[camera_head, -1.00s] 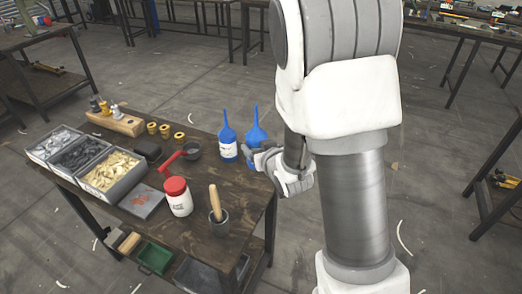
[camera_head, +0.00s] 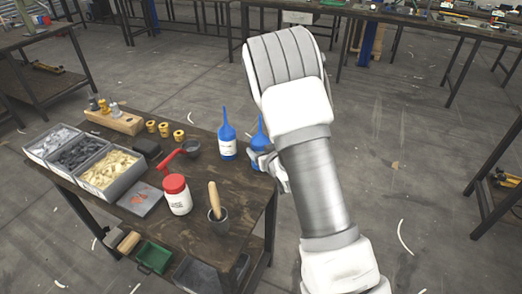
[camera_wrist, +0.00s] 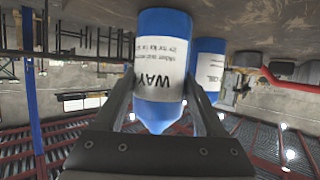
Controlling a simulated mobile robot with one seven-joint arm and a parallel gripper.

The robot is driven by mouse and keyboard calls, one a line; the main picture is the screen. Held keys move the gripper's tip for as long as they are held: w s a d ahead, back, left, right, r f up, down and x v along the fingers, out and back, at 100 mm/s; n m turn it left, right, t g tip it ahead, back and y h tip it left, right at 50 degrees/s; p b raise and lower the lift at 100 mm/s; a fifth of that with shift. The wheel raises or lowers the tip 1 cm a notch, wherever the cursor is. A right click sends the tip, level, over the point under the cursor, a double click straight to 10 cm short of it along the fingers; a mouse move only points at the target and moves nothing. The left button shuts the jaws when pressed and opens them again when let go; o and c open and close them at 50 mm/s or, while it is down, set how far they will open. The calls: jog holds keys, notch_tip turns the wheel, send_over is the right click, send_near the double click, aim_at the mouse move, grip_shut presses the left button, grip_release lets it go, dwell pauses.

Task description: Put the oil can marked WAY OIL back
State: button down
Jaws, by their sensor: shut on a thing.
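Two blue oil cans with white labels and pointed spouts are at the far right corner of the table. My gripper (camera_head: 262,160) is shut on the right-hand can (camera_head: 259,137), which is upright and partly hidden by the fingers. In the upside-down wrist view, the word WAY reads on the label of this held WAY OIL can (camera_wrist: 163,58), between my two fingers (camera_wrist: 160,92). The other blue can (camera_head: 227,147) stands just left of it; in the wrist view it is partly hidden (camera_wrist: 207,68). I cannot tell whether the held can's base touches the tabletop.
Open floor lies right of the table.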

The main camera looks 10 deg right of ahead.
jog(key=shift+f, duration=0.1)
grip_release()
